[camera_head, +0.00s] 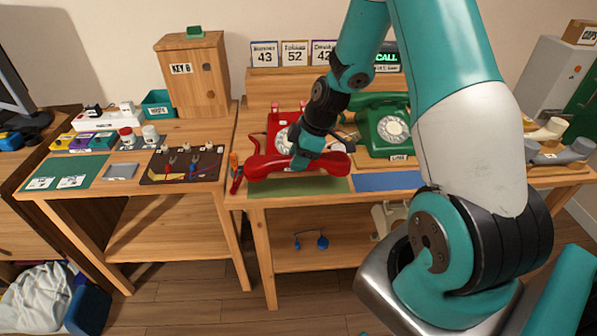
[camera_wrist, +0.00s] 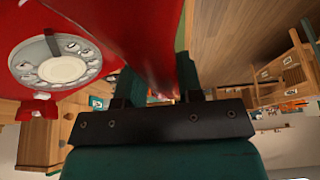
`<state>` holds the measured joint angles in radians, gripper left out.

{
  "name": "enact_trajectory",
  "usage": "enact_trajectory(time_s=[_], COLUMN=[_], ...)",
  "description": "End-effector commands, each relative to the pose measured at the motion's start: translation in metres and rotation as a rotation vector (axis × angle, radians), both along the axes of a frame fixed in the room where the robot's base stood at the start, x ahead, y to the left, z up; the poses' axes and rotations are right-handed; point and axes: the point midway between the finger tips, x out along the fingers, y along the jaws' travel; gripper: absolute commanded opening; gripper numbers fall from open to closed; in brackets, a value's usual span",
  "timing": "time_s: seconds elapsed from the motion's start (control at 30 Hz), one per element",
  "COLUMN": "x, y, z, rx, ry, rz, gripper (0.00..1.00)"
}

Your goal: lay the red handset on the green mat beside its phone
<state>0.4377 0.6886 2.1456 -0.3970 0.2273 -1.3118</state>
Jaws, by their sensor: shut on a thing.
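My gripper (camera_head: 304,156) is shut on the red handset (camera_head: 268,167). The handset lies sideways across the front of the red phone (camera_head: 277,121), over the green mat (camera_head: 300,187). I cannot tell whether the handset touches the mat. The mat's front part shows bare below it. The wrist view shows the handset (camera_wrist: 140,35) between the dark fingers (camera_wrist: 158,90), with the red phone's dial (camera_wrist: 62,66) at the left. My arm hides part of the red phone.
A green phone (camera_head: 383,125) with its handset on stands to the right. A blue mat (camera_head: 390,181) lies in front of it. A dark tool board (camera_head: 182,166) lies on the left table.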

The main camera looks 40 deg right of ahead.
Motion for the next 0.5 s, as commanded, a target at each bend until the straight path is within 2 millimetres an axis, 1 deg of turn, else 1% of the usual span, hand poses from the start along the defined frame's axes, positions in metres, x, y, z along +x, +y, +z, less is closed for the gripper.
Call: enact_trajectory(time_s=[0.03,0.17,0.33,0.4,0.5], x=[0.000,0.000,-0.001,0.000,0.000], y=[-0.001,-0.001,-0.001,-0.001,-0.002], z=[-0.005,-0.015,-0.040,-0.046,-0.049], rx=[0.001,0.000,0.001,0.001,-0.001], ry=[-0.001,0.000,0.002,0.000,-0.003], rz=[-0.001,-0.002,-0.005,-0.004,-0.003], gripper=[0.00,0.00,0.00,0.00,0.00])
